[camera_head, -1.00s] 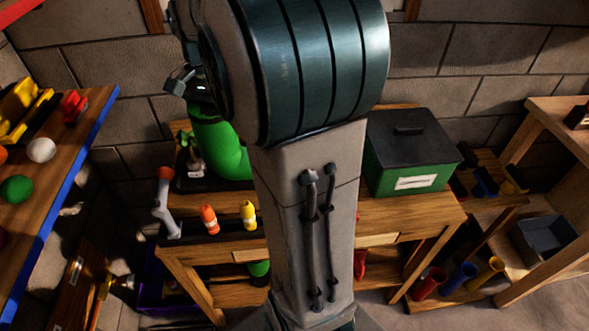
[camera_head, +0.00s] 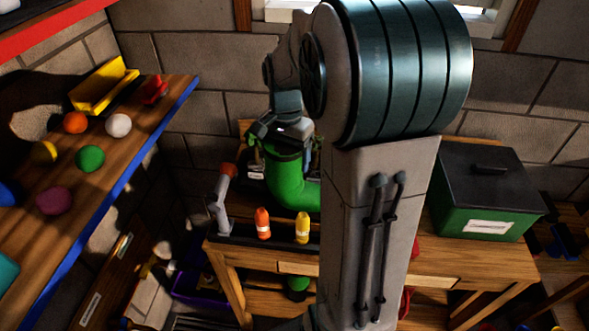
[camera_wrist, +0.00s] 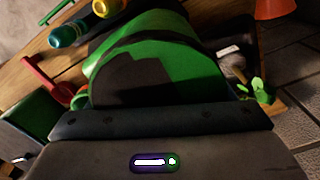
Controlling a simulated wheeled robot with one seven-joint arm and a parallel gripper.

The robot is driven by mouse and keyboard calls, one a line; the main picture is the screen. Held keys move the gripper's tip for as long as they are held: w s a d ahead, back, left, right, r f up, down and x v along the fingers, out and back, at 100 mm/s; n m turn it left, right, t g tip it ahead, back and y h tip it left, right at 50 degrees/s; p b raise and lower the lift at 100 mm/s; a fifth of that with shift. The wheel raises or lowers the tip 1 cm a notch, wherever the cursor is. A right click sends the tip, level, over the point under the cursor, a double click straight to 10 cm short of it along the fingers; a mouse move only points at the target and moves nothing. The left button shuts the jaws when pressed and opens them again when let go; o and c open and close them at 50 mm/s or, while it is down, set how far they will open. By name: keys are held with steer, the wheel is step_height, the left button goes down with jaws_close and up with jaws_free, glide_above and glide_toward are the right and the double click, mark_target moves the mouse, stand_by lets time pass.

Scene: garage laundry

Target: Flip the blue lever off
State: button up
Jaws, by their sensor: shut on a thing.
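No blue lever can be made out in either view. My gripper (camera_head: 283,136) is at the top end of a thick, curved green pipe (camera_head: 284,182), which stands at the back of the wooden workbench. In the wrist view the green pipe (camera_wrist: 185,75) fills the middle, close in front of the dark palm, partly in shadow. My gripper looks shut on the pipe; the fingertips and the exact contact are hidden. A grey handle with an orange-red end (camera_head: 221,201) stands left of the pipe.
An orange bottle (camera_head: 263,224) and a yellow bottle (camera_head: 302,229) stand on the workbench's front strip. A green box with a black lid (camera_head: 482,198) sits at right. A blue-edged shelf (camera_head: 118,150) with colored balls is at left. My arm hides the bench's middle.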

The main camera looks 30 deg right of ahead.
mark_target(308, 181)
steer(key=shift+f, duration=2.45)
steer(key=shift+f, duration=0.15)
steer(key=o, duration=1.9)
steer(key=shift+r, duration=0.2)
